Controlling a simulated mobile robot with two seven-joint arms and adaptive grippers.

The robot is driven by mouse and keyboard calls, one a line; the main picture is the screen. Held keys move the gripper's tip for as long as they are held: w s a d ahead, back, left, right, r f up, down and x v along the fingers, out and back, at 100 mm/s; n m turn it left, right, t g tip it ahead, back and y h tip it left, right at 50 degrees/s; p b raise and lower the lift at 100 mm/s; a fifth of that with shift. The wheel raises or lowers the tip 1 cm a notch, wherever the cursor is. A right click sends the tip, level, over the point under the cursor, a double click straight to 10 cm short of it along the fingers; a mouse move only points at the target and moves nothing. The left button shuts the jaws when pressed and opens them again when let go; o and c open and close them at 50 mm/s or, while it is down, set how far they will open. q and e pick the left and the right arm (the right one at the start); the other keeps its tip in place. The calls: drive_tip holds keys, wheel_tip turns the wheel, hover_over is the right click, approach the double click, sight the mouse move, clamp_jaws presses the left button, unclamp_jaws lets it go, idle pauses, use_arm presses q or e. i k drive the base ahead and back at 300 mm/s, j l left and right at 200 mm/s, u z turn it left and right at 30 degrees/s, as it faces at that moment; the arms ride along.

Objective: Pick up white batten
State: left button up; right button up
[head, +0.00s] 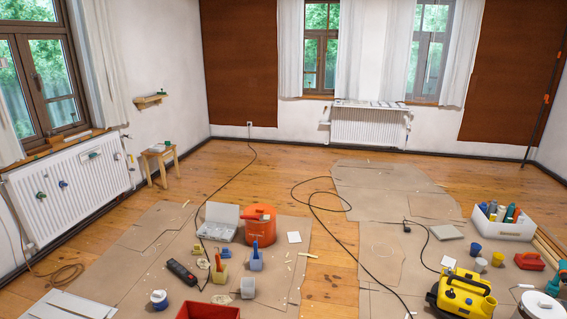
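I cannot tell for certain which thing is the white batten. Long pale strips (549,246) lie on the floor at the right edge, beside the white crate; they look cream or wood coloured and are partly cut off. Flat white boards (68,305) lie at the bottom left corner, also cut off. A small whitish strip (78,134) lies on the left windowsill. Neither of my grippers shows in the head view.
Cardboard sheets (385,265) cover much of the wooden floor. An orange bucket (259,225), a red box (207,311), a yellow machine (462,297) and a white crate (503,229) stand on them. A black cable (316,220) crosses the floor.

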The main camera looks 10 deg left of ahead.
sight(77, 136)
drive_tip(key=i+z, duration=0.1)
drive_tip(key=i, duration=1.4)
drive_tip(key=i+u, duration=0.15)
drive_tip(key=i, duration=1.35)
drive_tip(key=i+l, duration=0.1)
drive_tip(key=i, duration=2.9)
drive_tip(key=i+u, duration=0.3)
drive_tip(key=i, duration=0.4)
drive_tip(key=i+l+u, duration=0.3)
drive_tip(key=i, duration=0.35)
drive_tip(key=i+j+u, duration=0.15)
drive_tip(key=i+u, duration=0.15)
drive_tip(key=u, duration=0.15)
drive_tip(key=i+u, duration=0.25)
drive_tip(key=u, duration=0.2)
drive_tip(key=i+u, duration=0.3)
drive_tip(key=u, duration=0.15)
drive_tip(key=i+j+u, duration=0.1)
drive_tip(key=i+u, duration=0.35)
drive_tip(key=i, duration=0.15)
drive_tip(key=i+u, duration=0.7)
drive_tip(key=i, duration=0.55)
drive_tip(key=i+l+u, duration=0.15)
drive_tip(key=i, duration=0.6)
